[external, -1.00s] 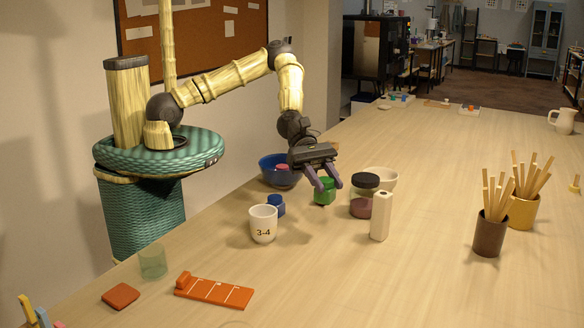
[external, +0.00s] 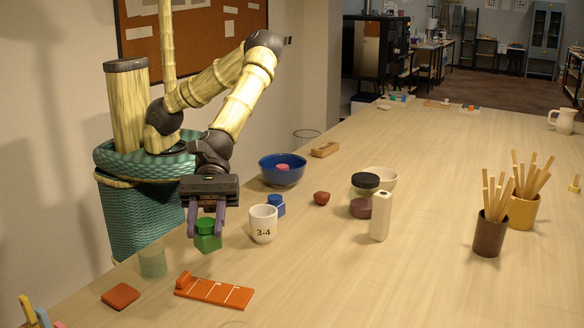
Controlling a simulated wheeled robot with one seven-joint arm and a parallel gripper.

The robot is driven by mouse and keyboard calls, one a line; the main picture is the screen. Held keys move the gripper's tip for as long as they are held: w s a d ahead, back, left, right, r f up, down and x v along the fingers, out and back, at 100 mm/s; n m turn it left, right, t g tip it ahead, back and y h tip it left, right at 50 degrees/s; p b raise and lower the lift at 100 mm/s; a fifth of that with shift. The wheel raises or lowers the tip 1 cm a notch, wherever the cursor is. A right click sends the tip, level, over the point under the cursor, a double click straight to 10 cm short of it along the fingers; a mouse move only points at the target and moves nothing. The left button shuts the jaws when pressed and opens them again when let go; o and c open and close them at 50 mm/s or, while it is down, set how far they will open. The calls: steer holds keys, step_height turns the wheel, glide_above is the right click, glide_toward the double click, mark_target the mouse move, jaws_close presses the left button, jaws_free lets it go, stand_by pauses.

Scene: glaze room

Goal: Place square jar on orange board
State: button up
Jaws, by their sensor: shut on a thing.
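The square jar (external: 208,243) is green, with a boxy body and a rounded green lid. My gripper (external: 206,232) points down and is shut on it, with one finger on either side of the lid. The jar is upright, left of the white cup; I cannot tell whether its base touches the table. The orange board (external: 214,293) lies flat at the front of the table, below the jar in the picture. It has white lines across it and a raised block at its left end. Its top is bare.
A clear greenish glass (external: 152,262) stands left of the jar, and an orange-red square tile (external: 121,296) lies left of the board. The white cup (external: 263,224) and blue jar (external: 276,206) stand to the right. Table right of the board is clear.

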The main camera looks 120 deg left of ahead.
mark_target(209, 252)
steer(key=shift+f+p, duration=0.4)
steer(key=shift+f, duration=2.7)
steer(key=shift+f, duration=0.1)
steer(key=shift+f+p, duration=0.3)
steer(key=shift+f, duration=1.5)
steer(key=shift+f, duration=0.2)
steer(key=o, duration=1.1)
steer(key=shift+r, duration=0.1)
